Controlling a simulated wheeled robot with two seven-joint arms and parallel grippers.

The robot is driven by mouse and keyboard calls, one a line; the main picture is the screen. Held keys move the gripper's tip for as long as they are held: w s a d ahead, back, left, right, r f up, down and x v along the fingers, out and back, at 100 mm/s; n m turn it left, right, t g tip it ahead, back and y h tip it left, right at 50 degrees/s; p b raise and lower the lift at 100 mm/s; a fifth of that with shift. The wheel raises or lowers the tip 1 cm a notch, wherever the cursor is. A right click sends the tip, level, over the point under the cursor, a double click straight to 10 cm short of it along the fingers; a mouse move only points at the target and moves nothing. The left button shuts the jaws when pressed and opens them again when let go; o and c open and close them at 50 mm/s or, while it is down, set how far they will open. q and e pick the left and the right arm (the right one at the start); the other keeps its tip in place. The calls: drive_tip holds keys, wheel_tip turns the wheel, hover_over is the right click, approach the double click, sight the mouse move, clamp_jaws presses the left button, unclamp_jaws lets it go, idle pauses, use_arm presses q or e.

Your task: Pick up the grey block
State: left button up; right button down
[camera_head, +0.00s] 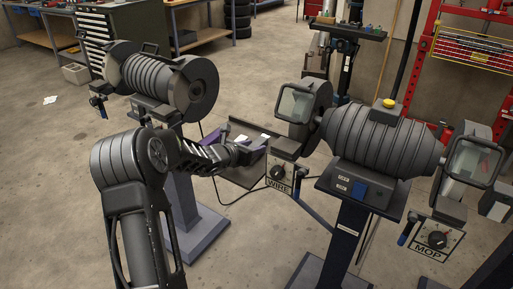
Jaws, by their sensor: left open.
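My left arm reaches up from the bottom left, and my left gripper (250,146) is over a small dark tray or shelf (243,176) between the two grinding machines. The gripper is open, and its fingers look small and dark at this distance. I cannot make out a grey block for certain; small purple and pale patches show around the fingers, and the gripper covers part of the tray. My right gripper is not in view.
A ribbed grinder (165,80) stands at the left on a pedestal. Another grinder (375,140), with guards and signs reading WIRE and MOP, stands at the right. A red rack (470,75) and a workbench (190,35) are behind. Concrete floor is open between them.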

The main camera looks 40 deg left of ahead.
sight(253, 146)
use_arm(q)
clamp_jaws()
idle(0.3)
wheel_tip(253, 146, up, 10)
drive_tip(key=shift+r+p, duration=0.1)
drive_tip(key=shift+p, duration=1.15)
